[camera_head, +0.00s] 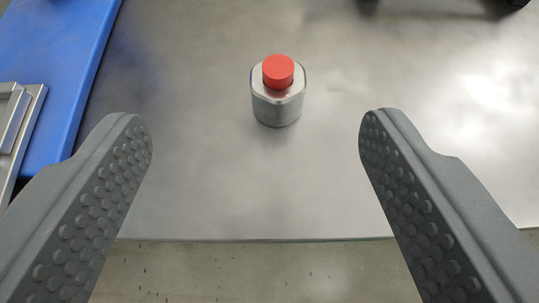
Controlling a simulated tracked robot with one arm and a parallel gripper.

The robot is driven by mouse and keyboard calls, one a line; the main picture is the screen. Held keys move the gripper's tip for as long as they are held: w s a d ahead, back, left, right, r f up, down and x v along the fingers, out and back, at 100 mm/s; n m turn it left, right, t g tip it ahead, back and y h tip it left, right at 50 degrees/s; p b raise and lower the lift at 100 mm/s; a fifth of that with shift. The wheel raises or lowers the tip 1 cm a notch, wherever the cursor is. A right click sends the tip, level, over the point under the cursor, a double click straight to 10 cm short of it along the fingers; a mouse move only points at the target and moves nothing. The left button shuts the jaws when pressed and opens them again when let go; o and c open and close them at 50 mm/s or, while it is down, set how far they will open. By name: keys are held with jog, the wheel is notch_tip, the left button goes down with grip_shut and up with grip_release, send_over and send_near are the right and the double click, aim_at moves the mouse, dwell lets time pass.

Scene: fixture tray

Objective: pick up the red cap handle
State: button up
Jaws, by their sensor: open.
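The red cap handle (278,71) is a short red cylinder. It stands upright on top of a grey metal holder (277,109) with a rounded body, in the upper middle of the view. The holder stands on the metal table. My gripper (256,128) is wide open, with one grey studded finger on the left and one on the right. The cap lies between the fingers' lines but farther away than the fingertips, and neither finger touches it. Nothing is between the fingers.
The metal table top (200,180) is bare around the holder. Its near edge runs across the lower view, with speckled floor (250,272) below. A blue panel (50,60) with a grey metal fixture (18,130) lies at the left. Dark objects (440,5) show at the top right edge.

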aim_at(279, 86)
jog(key=w+f, duration=0.6)
jog(key=f, duration=0.1)
jog(key=shift+w+d, duration=0.25)
jog(key=shift+w, duration=0.1)
jog(key=shift+d+f+x, duration=0.1)
jog(key=shift+d+x, duration=0.15)
jog(key=shift+x, duration=0.85)
jog(key=shift+d+f+x, duration=0.1)
jog(key=shift+d+x, duration=0.1)
jog(key=shift+x, duration=0.85)
jog(key=shift+w+f, duration=0.3)
jog(key=shift+w, duration=0.1)
